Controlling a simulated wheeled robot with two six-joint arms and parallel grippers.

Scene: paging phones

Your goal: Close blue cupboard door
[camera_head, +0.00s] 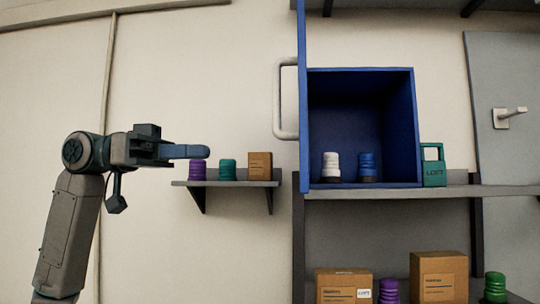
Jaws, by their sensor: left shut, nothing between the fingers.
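The blue cupboard (413,130) stands on a grey shelf, its front open to me. Its blue door (303,100) stands open on the left side, seen nearly edge-on. A pale handle (278,100) sticks out to the left of the door. A white jar (331,166) and a blue jar (367,166) stand inside the cupboard. My left gripper (205,151) is shut and empty, pointing right, to the left of the handle and apart from it. My right gripper is not in view.
A small wall shelf (225,184) holds a purple jar (197,170), a green jar (227,170) and a box (260,166). A green item (433,166) stands right of the cupboard. Boxes (439,277) and jars fill the lower shelf. A grey door with a lever (510,114) is at right.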

